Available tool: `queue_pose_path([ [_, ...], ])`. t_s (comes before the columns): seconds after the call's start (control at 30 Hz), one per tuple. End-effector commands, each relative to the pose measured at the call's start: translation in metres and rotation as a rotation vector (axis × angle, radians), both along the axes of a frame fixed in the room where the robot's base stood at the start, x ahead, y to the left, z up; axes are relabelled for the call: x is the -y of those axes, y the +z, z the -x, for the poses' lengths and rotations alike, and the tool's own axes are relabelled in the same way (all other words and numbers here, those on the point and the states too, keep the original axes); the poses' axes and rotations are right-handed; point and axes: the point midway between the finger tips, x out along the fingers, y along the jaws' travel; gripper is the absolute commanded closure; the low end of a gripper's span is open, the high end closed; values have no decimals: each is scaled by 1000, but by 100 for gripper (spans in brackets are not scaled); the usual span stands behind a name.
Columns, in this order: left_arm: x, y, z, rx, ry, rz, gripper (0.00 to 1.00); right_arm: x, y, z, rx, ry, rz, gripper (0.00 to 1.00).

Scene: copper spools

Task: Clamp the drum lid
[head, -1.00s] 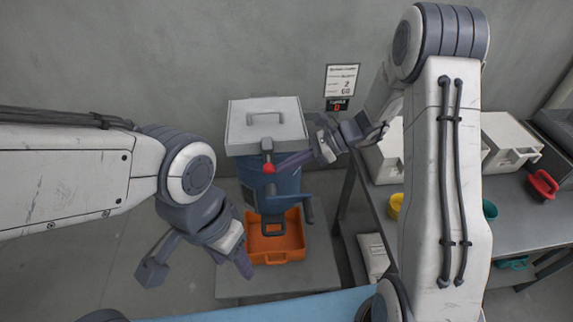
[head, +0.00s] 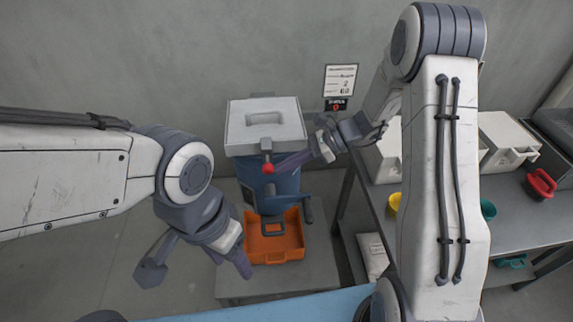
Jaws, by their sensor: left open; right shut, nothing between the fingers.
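The blue drum (head: 253,182) stands upright with a pale grey lid (head: 288,132) on top. A dark lever ending in a red knob (head: 268,168) is at the lid's front edge. My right gripper (head: 280,163) is shut, its fingertips at the right side of the red knob; I cannot tell whether they touch it. My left gripper (head: 198,268) is open and empty, low and in front of the drum to the left, its fingers spread wide.
An orange bin (head: 275,254) sits before the drum on a grey platform (head: 318,268). To the right is a bench (head: 520,210) with pale boxes, a red bin (head: 541,184) and a yellow cup (head: 395,203). A sign (head: 340,80) hangs on the wall. The left floor is clear.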

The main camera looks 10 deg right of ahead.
Motion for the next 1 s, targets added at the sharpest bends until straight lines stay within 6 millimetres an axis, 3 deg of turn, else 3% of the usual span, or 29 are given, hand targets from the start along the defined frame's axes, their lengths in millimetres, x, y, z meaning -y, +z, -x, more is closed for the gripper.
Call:
queue_pose_path([
  [1.0,0,15,0,0,0,0,44,0,16,0,0,0,0,100],
])
